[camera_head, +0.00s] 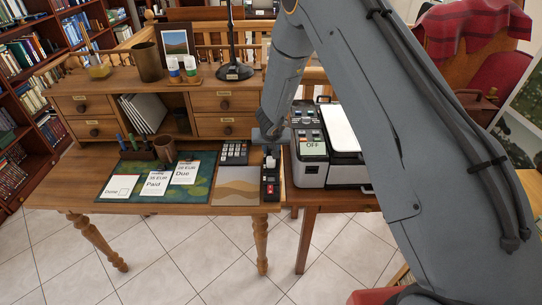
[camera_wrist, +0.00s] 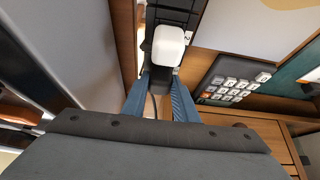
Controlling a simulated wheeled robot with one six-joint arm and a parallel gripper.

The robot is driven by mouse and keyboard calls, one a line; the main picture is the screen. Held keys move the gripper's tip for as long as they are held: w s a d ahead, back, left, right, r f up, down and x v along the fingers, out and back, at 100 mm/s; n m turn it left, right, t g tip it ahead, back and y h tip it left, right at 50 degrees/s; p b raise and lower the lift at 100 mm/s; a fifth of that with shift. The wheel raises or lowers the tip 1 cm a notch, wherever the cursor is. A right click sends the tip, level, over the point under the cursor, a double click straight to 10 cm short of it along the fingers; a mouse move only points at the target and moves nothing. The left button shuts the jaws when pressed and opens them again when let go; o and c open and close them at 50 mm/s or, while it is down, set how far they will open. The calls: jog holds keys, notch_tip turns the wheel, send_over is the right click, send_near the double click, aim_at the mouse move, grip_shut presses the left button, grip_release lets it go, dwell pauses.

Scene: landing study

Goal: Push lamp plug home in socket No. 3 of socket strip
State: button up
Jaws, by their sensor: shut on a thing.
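The black socket strip (camera_head: 270,190) lies along the desk's right edge, with a red switch at its near end. In the wrist view the strip (camera_wrist: 178,14) runs up from behind a white block-shaped plug (camera_wrist: 168,45), with a mark like a 2 beside it. My gripper (camera_wrist: 160,80) is shut on a dark plug (camera_wrist: 160,76), the lamp plug, directly behind the white block; a dark cable hangs between the fingers. In the head view my gripper (camera_head: 269,142) is over the strip's far end. Socket No. 3 and the plug's pins are hidden, so its seating depth cannot be told.
A calculator (camera_head: 234,153) and a tan picture pad (camera_head: 237,187) lie left of the strip. A machine showing OFF (camera_head: 312,148) stands close on the right, on a separate table. The black lamp base (camera_head: 234,72) is on the desk's upper shelf.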

dwell(0.3)
jog(key=o, duration=1.1)
jog(key=v, duration=0.7)
jog(key=shift+s+r+p, duration=0.2)
jog(key=shift+r+p, duration=0.05)
jog(key=shift+p, duration=0.05)
jog(key=shift+s+d+r, duration=0.1)
jog(key=shift+r, duration=0.25)
jog(key=s+d+r+g+y+b, duration=0.1)
jog(key=s+d+r, duration=0.2)
jog(key=s+r, duration=0.15)
jog(key=s+d+r+y+b, duration=0.1)
jog(key=s+d+r+b, duration=0.15)
jog(key=s, duration=0.35)
jog(key=s+d+r+g+h+b, duration=0.1)
jog(key=s+d, duration=0.4)
jog(key=s, duration=0.5)
jog(key=s+d+r+g, duration=0.1)
jog(key=s+d, duration=0.4)
jog(key=s, duration=0.5)
jog(key=shift+g+h+b, duration=0.35)
jog(key=shift+g+h, duration=0.05)
jog(key=shift+g, duration=0.4)
